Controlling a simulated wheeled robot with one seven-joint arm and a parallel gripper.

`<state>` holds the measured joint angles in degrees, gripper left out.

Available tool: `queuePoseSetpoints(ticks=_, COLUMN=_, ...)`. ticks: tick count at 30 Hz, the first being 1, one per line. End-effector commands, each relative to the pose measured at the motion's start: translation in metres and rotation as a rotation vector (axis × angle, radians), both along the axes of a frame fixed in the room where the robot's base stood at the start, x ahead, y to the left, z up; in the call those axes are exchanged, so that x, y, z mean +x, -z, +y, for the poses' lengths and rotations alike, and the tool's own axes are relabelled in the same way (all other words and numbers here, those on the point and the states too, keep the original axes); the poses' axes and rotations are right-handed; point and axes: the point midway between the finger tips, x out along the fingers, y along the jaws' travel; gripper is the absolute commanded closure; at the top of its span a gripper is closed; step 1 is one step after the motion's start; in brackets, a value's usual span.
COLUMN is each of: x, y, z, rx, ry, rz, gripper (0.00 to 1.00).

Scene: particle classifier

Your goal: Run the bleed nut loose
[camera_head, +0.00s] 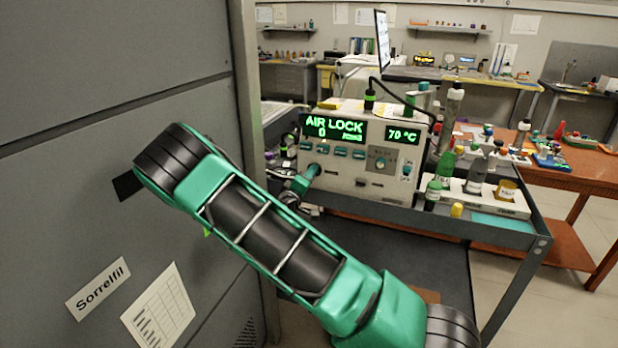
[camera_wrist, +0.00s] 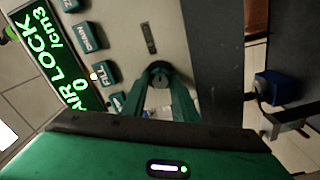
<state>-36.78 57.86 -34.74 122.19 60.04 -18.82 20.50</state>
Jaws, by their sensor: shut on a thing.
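The particle classifier (camera_head: 352,188) is a pale box on the grey cart, with a green display reading "AIR LOCK 0" and another reading "70 °C". My gripper (camera_head: 306,179) reaches the lower left of its front panel. In the wrist view, the teal fingers of my gripper (camera_wrist: 161,72) are closed around a small round grey part, which looks like the bleed nut (camera_wrist: 160,82). The nut sits low on the panel, below the buttons, and the fingers hide most of it. I cannot tell how far it is turned.
Teal buttons (camera_wrist: 103,73) line the panel beside the display. A blue block on a metal fitting (camera_wrist: 277,88) lies to the right in the wrist view. Bottles and a white tray (camera_head: 480,200) stand right of the machine. A grey cabinet wall (camera_head: 70,200) is close on the left.

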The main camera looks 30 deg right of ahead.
Motion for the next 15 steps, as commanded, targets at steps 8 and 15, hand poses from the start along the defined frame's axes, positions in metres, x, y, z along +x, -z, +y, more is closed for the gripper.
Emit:
queuePoseSetpoints(ticks=8, x=0.0043, y=0.0014, z=0.0050, rx=-0.157, ry=-0.013, rz=0.202, gripper=0.96)
queuePoseSetpoints(ticks=15, x=0.0041, y=0.0021, z=0.0048, rx=-0.298, ry=-0.013, rz=0.382, gripper=0.96)
